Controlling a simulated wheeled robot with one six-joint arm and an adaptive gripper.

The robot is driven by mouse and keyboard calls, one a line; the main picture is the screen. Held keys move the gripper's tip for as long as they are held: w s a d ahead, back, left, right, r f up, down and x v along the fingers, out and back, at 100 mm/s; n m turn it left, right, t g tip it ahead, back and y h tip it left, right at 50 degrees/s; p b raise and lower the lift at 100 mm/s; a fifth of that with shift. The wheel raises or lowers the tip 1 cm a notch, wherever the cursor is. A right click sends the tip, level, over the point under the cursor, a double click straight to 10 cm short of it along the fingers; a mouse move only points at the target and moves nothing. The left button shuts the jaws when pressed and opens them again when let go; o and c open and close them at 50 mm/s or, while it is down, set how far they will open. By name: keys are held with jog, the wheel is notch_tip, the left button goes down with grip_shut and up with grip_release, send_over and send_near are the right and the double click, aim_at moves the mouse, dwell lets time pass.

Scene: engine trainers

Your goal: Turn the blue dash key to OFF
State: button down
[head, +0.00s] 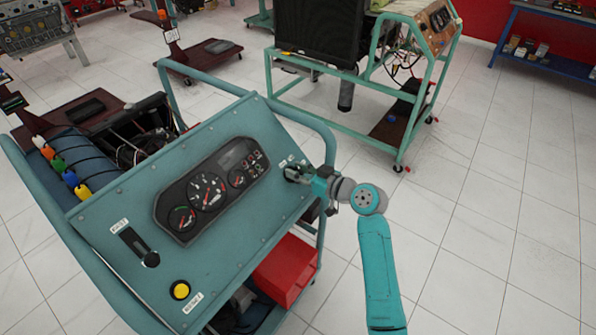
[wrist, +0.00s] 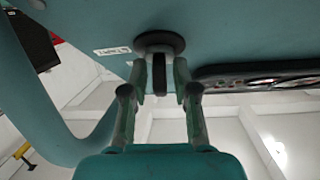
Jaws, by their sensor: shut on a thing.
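The teal dash panel (head: 225,248) tilts toward me in the head view. My gripper (head: 302,177) is at the panel's upper right corner. In the wrist view its two fingers (wrist: 161,82) stand on either side of a dark, flat key (wrist: 160,72) and are shut on it. The key sits in a round black lock collar (wrist: 160,41) on the panel and looks near-upright in the wrist view. It looks dark, so its blue colour does not show. In the head view the gripper hides most of the key. The label beside the lock (wrist: 112,50) is too small to read.
A gauge cluster (head: 210,189) lies left of the gripper. A lever slot (head: 137,245) and a yellow button (head: 180,290) are at the panel's lower left. A teal tube frame (head: 328,150) runs close beside the gripper. A red box (head: 285,270) sits below.

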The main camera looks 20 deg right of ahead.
jog(key=shift+n+y, duration=0.3)
jog(key=shift+n, duration=0.5)
jog(key=shift+f+g, duration=0.1)
jog(key=shift+g, duration=0.3)
jog(key=c, duration=1.2)
grip_release()
jog(key=v, duration=1.2)
jog(key=shift+f, duration=0.2)
jog(key=shift+d, duration=0.1)
